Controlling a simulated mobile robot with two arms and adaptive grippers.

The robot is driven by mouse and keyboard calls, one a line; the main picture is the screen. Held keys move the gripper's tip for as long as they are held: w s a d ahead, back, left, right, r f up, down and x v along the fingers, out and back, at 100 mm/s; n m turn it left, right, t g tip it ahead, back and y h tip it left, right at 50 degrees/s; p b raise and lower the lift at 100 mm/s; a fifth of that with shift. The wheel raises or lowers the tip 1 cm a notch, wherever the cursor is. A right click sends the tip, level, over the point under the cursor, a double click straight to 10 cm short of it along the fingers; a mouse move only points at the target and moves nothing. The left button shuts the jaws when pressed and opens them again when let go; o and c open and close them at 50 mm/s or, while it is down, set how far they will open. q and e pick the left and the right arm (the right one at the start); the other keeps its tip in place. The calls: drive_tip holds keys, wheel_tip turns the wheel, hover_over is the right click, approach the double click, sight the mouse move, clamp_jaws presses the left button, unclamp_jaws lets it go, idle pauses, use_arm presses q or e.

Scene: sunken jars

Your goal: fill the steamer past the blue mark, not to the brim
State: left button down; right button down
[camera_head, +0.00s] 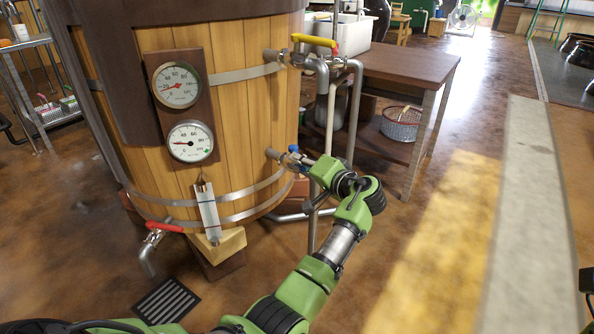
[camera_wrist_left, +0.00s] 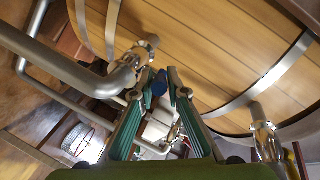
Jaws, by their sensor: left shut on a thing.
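The steamer (camera_head: 240,110) is a large wooden vat with metal bands, left of centre in the head view. Its sight glass (camera_head: 208,212) is a pale upright strip low on the front; I cannot make out a blue mark or a water level in it. A pipe valve with a blue handle (camera_head: 293,149) joins its right side. My left gripper (camera_head: 306,164) reaches that valve from the right. In the left wrist view, the blue handle (camera_wrist_left: 159,84) is between the fingertips of my left gripper (camera_wrist_left: 163,92), which is shut on it. The water inside is hidden.
A valve with a yellow handle (camera_head: 314,40) is on the upper pipe. A red-handled valve (camera_head: 164,228) is at the steamer's lower left, above a floor drain (camera_head: 166,300). A wooden table (camera_head: 405,62) stands behind, with a wire basket (camera_head: 401,124) below. Pipes crowd the gripper.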

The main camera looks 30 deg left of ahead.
use_arm(q)
drive_tip(key=shift+w+d+f+n+g+y+b, duration=0.15)
drive_tip(key=shift+w+n+g+y+b, duration=0.1)
drive_tip(key=shift+n+g+b, duration=0.2)
drive_tip(key=shift+w+d+r+n+g+y+b, duration=0.15)
drive_tip(key=shift+n+g+y+b, duration=0.15)
drive_tip(key=shift+g, duration=0.25)
drive_tip(key=c, duration=2)
unclamp_jaws()
drive_tip(key=shift+d, duration=0.1)
drive_tip(key=v, duration=0.7)
drive_tip(key=shift+d, duration=0.15)
